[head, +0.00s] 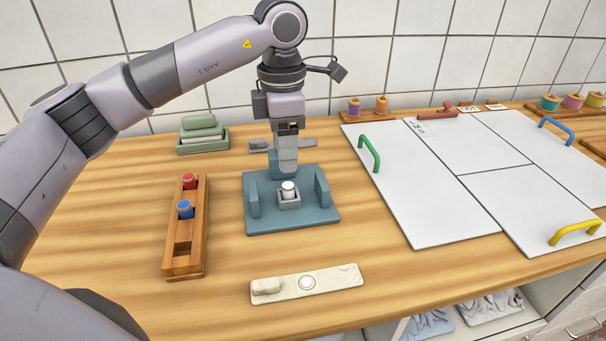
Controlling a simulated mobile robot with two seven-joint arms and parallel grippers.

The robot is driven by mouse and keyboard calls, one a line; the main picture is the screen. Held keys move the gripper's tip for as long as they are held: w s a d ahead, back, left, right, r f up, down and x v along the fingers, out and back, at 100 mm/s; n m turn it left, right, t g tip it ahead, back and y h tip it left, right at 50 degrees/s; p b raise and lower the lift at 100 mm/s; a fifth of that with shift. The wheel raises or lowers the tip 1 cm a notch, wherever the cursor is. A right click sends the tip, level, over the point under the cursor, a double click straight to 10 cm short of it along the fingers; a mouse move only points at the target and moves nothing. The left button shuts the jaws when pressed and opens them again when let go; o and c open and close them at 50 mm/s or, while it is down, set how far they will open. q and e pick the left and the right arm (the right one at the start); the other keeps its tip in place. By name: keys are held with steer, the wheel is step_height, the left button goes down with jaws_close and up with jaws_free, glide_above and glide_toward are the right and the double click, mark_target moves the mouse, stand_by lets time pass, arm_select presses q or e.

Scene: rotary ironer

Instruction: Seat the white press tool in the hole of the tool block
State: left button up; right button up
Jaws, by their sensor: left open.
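The white press tool (288,191) stands upright in a small grey square holder (289,203) on the teal fixture (262,221). The wooden tool block (186,224) is to the left of the fixture. A red tool and a blue tool sit in its far and middle places, and its near hole (183,248) is empty. My left gripper (287,171) points down just above and behind the white tool. It is open, and its fingers look closely lined up from this angle. I cannot tell whether they touch the tool. My right gripper is out of view.
A cream plate (326,281) with a round white spot lies in front of the fixture. A green tray (204,144) stands behind the tool block. White panels (420,190) with coloured handles cover the right side. Bare wood lies between block and fixture.

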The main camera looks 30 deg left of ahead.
mark_target(288, 184)
arm_select(q)
steer(key=shift+w, duration=0.25)
steer(key=shift+s+d+f+p, duration=0.1)
steer(key=shift+f+p, duration=0.25)
steer(key=shift+f, duration=1.4)
steer(key=shift+s+f+p, duration=0.1)
steer(key=shift+f+p, duration=0.2)
steer(key=shift+f, duration=1.45)
jaws_close()
